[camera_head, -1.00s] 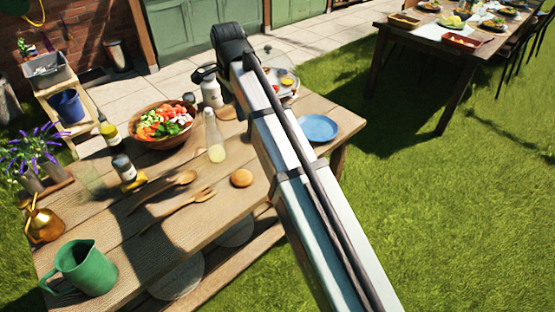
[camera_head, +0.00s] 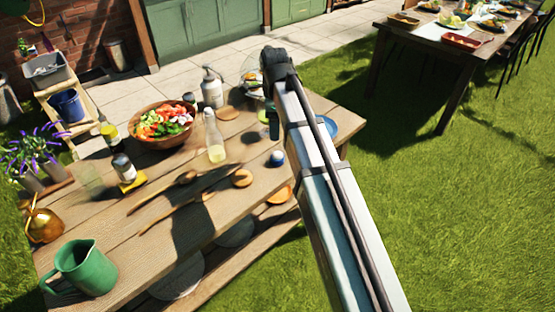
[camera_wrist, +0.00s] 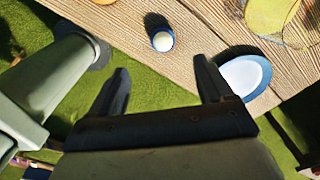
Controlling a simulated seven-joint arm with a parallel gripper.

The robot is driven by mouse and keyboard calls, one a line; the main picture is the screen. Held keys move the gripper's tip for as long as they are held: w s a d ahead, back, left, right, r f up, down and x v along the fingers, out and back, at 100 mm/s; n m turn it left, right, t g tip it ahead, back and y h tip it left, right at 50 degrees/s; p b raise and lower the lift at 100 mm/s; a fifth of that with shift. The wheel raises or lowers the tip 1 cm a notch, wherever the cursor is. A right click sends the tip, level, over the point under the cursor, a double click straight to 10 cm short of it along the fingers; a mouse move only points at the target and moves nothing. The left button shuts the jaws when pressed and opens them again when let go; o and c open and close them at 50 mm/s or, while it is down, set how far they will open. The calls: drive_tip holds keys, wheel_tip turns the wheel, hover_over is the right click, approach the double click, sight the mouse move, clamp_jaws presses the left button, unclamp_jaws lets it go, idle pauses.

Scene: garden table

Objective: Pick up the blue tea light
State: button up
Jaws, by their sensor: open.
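The blue tea light (camera_head: 277,158) stands on the wooden table (camera_head: 110,235), just left of my arm in the head view. In the wrist view the tea light (camera_wrist: 163,41) is a small blue cup with a pale top, upright near the table edge. My gripper (camera_wrist: 163,78) is open and empty, its two dark fingers wide apart. The tea light lies beyond the fingertips, about midway between them in the picture, with a visible gap. In the head view my arm hides most of my gripper.
A blue-rimmed plate (camera_wrist: 245,76) lies right of the tea light, close to the right finger in the wrist view. A glass bottle (camera_head: 214,138), a salad bowl (camera_head: 163,125) and a round wooden piece (camera_head: 242,178) stand left of the tea light. Grass shows beyond the table edge.

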sight(277, 153)
wheel_tip(277, 153, down, 9)
drive_tip(key=shift+r, duration=0.15)
drive_tip(key=shift+w+d+f, duration=0.1)
drive_tip(key=shift+d+f, duration=0.05)
drive_tip(key=shift+f, duration=1.2)
drive_tip(key=shift+w+d+f, duration=0.1)
drive_tip(key=shift+f, duration=1.25)
drive_tip(key=shift+c, duration=0.5)
drive_tip(key=c, duration=1)
drive_tip(key=shift+r, duration=0.1)
